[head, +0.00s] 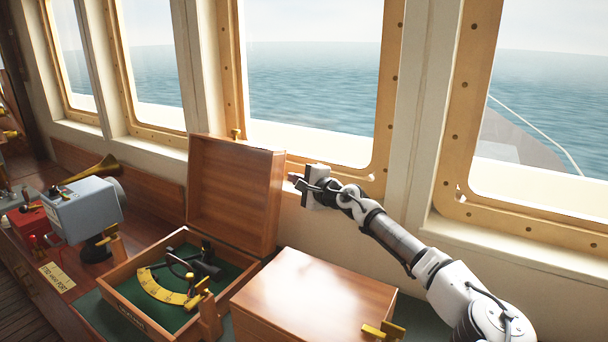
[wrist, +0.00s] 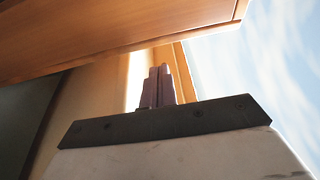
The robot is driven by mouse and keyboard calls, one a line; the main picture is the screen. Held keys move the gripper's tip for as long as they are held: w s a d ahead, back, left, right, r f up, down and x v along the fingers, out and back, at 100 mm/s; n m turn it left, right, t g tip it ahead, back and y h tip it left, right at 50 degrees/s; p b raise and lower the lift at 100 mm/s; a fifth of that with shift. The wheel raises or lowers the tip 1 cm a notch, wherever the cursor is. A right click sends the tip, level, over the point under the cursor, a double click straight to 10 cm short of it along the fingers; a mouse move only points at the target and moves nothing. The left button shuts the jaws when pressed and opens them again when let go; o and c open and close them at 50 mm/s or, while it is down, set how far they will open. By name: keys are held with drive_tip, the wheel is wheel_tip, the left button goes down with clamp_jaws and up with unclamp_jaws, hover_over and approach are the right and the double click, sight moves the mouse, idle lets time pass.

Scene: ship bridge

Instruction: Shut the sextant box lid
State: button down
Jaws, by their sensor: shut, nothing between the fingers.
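The sextant box (head: 130,321) is a wooden box with a green lining, in the lower middle-left of the head view. Its lid (head: 232,196) stands open, upright at the back of the box. A sextant (head: 170,286) with a yellow arc and black frame lies inside. My gripper (head: 292,177) is shut and empty, beside the lid's upper right edge in the head view. In the wrist view the shut fingers (wrist: 158,88) point up, below a wooden panel (wrist: 110,40) that looks like the lid. I cannot tell whether they touch it.
A closed wooden box (head: 315,297) with brass fittings stands right of the sextant box, below my arm. A grey-blue device (head: 82,211) and a red box (head: 33,224) stand at the left. Framed windows (head: 310,80) rise close behind the lid and my arm.

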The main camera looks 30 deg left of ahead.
drive_tip(key=shift+s+r+p, duration=0.2)
drive_tip(key=shift+s+p, duration=0.15)
drive_tip(key=shift+s, duration=0.3)
drive_tip(key=shift+s+r+p, duration=0.15)
drive_tip(key=shift+s+p, duration=0.15)
drive_tip(key=shift+s, duration=0.3)
drive_tip(key=shift+a+f+b, duration=0.1)
drive_tip(key=shift+a+b, duration=0.05)
drive_tip(key=shift+b, duration=0.7)
